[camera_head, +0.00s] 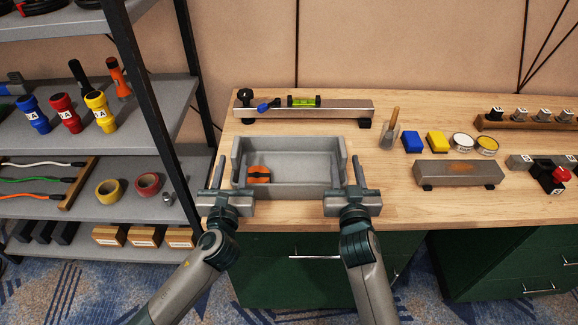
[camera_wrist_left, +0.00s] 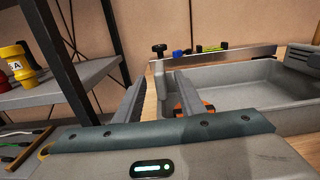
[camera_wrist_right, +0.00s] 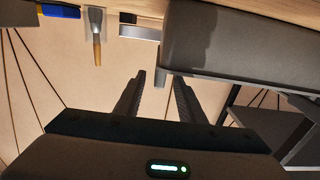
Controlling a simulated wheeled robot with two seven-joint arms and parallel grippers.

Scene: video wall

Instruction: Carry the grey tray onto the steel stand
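The grey tray (camera_head: 290,190) sits on the wooden workbench, with an orange and black object (camera_head: 259,174) inside at its left. My left gripper (camera_head: 219,174) is at the tray's left end. In the left wrist view its fingers (camera_wrist_left: 157,92) are apart, with the tray's left end near the right finger. My right gripper (camera_head: 358,174) is at the tray's right end. Its fingers (camera_wrist_right: 157,98) are apart in the right wrist view, the tray (camera_wrist_right: 240,50) beside them. Which thing is the steel stand is unclear: a long steel rail (camera_head: 340,109) stands behind the tray, a rust-marked grey block (camera_head: 430,174) to its right.
A green spirit level (camera_head: 304,101) and blue clamp lie on the rail. Right of the tray are a brush in a holder (camera_head: 389,138), blue and yellow blocks and two round tins. A shelf unit (camera_head: 180,103) with flashlights and tape stands close on the left. Bare bench lies before the block.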

